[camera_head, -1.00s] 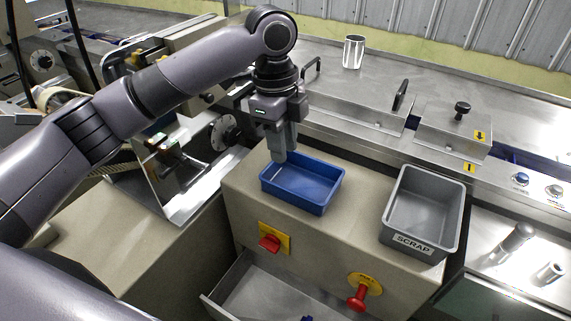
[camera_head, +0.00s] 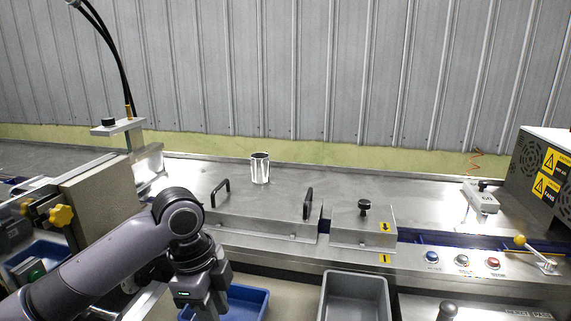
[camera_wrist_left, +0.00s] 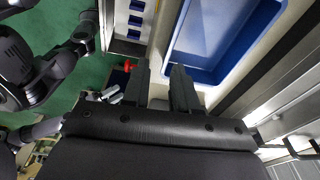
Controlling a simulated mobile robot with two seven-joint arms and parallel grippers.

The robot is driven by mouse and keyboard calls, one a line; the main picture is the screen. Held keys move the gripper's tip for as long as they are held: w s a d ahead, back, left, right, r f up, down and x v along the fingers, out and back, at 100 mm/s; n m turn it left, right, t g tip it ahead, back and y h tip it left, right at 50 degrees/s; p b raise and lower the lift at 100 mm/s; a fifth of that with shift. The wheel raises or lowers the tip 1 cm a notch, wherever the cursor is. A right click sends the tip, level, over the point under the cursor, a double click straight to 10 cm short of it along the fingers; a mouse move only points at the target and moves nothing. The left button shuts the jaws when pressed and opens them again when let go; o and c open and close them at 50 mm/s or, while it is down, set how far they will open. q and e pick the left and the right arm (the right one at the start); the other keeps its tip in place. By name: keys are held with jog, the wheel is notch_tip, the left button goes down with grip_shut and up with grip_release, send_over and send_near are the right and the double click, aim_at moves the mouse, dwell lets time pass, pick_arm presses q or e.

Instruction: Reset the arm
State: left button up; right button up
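My left arm comes in from the left in the head view. Its gripper (camera_head: 205,300) is low in the picture beside the blue tray (camera_head: 252,296), and its fingertips are hard to make out there. In the left wrist view the two fingers of the left gripper (camera_wrist_left: 160,72) stand apart with nothing between them. The blue tray (camera_wrist_left: 205,74) lies beyond and to the right of the fingers in that view. I cannot make out my right gripper in either view.
A grey bin (camera_head: 355,300) stands right of the blue tray. A metal cup (camera_head: 260,168) stands on the steel machine top. Covers with black handles (camera_head: 308,203), a knob (camera_head: 364,205) and buttons (camera_head: 462,260) line the machine. A yellow-knobbed lever (camera_head: 520,241) is at right.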

pick_arm(q)
jog(key=s+d+f+n+t+h, duration=0.25)
jog(key=s+f+n, duration=0.45)
jog(key=s+f, duration=0.4)
jog(key=s+a+f+n+t+y, duration=0.1)
jog(key=s+a+f+n+y, duration=0.35)
jog(key=s+a+n, duration=0.75)
jog(key=w+d+f+m+t+h, duration=0.2)
jog(key=w+f+t, duration=0.4)
jog(key=f, duration=0.3)
jog(key=shift+f+t, duration=0.3)
jog(key=shift+t, duration=0.15)
